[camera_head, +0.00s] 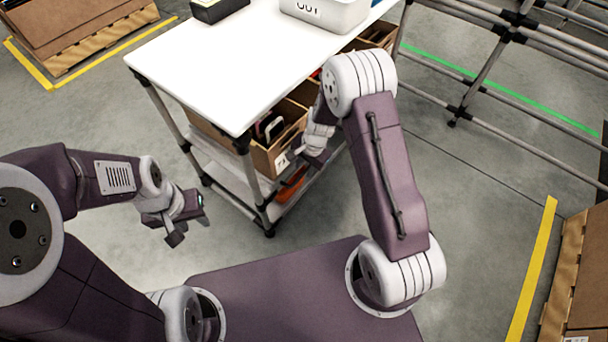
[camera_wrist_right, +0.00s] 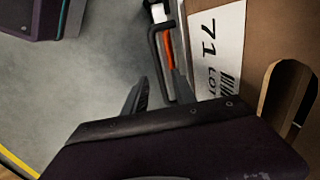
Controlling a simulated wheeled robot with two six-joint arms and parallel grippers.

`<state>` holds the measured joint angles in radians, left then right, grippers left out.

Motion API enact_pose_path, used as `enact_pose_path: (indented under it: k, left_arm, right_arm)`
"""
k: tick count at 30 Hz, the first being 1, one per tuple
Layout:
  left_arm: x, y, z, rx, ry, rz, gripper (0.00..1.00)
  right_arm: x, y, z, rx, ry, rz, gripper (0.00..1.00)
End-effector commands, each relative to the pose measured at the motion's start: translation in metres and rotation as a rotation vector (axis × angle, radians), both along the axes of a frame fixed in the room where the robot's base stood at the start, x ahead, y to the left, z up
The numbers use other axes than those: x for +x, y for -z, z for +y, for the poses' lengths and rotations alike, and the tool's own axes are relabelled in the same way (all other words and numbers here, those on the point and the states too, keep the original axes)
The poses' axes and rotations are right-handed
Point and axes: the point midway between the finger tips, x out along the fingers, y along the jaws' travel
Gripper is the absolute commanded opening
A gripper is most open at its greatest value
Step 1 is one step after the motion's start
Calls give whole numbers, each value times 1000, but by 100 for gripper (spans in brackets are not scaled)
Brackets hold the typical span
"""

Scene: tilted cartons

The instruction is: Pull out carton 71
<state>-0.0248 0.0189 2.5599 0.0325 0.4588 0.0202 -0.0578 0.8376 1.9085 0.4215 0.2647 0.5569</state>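Carton 71 (camera_head: 262,160) is a brown open-topped box on the shelf under the white tabletop, with dark items inside. Its white label (camera_wrist_right: 215,45) reads "71 LOT" in the right wrist view, beside an oval hand hole (camera_wrist_right: 285,98). My right gripper (camera_head: 312,157) is close to the carton's front in the head view. In the wrist view its two dark fingers (camera_wrist_right: 160,92) are apart, with floor visible between them, and the label lies to their right. Whether a finger touches the carton cannot be told. My left gripper (camera_head: 189,221) is open and empty over the floor.
The white table (camera_head: 230,65) carries a grey bin (camera_head: 325,12) and a dark box (camera_head: 215,8). An orange item (camera_head: 292,184) is on the lower shelf. A pipe rack (camera_head: 485,75) is at right.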

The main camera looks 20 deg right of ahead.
Motion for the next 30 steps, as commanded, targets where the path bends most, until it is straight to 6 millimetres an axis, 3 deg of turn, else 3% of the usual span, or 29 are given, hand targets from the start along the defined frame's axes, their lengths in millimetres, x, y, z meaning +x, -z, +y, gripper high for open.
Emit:
enact_pose_path:
  k: [1,4,14,17,18,30]
  left_arm:
    - [0,11,0,0,0,0,36]
    - [0,17,0,0,0,0,36]
    - [0,17,0,0,0,0,36]
    - [0,17,0,0,0,0,36]
    - [0,17,0,0,0,0,36]
    - [0,17,0,0,0,0,36]
  right_arm:
    - [1,14,1,0,0,1,33]
    - [3,23,3,0,-1,-1,33]
    - [4,25,3,0,-1,0,33]
    - [4,25,3,0,0,0,5]
    - [4,25,3,0,0,0,0]
    - [4,25,3,0,0,0,0]
